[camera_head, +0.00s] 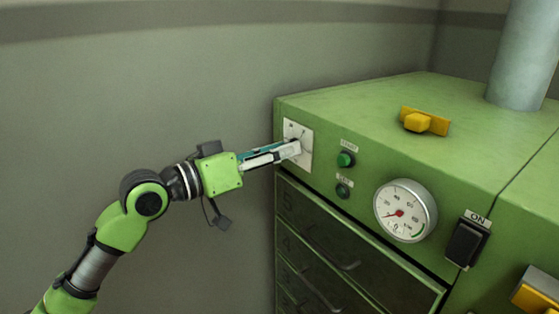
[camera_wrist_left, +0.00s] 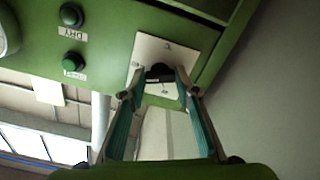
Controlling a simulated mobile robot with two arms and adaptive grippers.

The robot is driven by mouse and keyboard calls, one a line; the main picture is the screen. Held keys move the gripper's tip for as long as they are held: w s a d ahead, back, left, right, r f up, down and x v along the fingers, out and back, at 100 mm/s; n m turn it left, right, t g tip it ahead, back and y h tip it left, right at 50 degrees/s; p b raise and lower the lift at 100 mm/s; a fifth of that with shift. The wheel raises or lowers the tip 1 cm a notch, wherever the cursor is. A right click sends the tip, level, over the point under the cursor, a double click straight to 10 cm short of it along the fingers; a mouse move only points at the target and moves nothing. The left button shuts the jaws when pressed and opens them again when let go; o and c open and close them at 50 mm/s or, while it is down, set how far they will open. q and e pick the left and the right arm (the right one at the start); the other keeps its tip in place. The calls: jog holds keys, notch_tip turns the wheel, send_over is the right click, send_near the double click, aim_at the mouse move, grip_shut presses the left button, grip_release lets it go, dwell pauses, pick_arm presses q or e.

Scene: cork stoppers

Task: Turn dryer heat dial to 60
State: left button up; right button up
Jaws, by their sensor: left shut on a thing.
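The green dryer (camera_head: 360,110) fills the right of the head view. Its white dial plate (camera_head: 305,161) is on the front panel near the left corner and also shows in the wrist view (camera_wrist_left: 152,46). The black heat dial (camera_wrist_left: 160,71) sits on this plate, between my left fingertips. My left gripper (camera_head: 294,149) comes in from the left and is shut on the dial; its fingers also show in the wrist view (camera_wrist_left: 161,86). In the head view the fingers mostly cover the dial. The marks on the plate are too small to read. My right gripper is not in view.
Right of the plate are a green START button (camera_head: 346,159), a second button (camera_head: 343,190), a round gauge (camera_head: 405,210) and a black ON switch (camera_head: 467,240). Drawers (camera_head: 335,255) lie below. A yellow handle (camera_head: 424,121) is on top. Left of the dryer is open room before the wall.

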pick_arm(q)
jog(key=shift+f+m+b, duration=0.15)
jog(key=shift+m+b, duration=0.95)
jog(key=shift+m, duration=1.1)
jog(key=shift+c, duration=0.2)
jog(key=o, duration=1.1)
jog(key=v, duration=1.2)
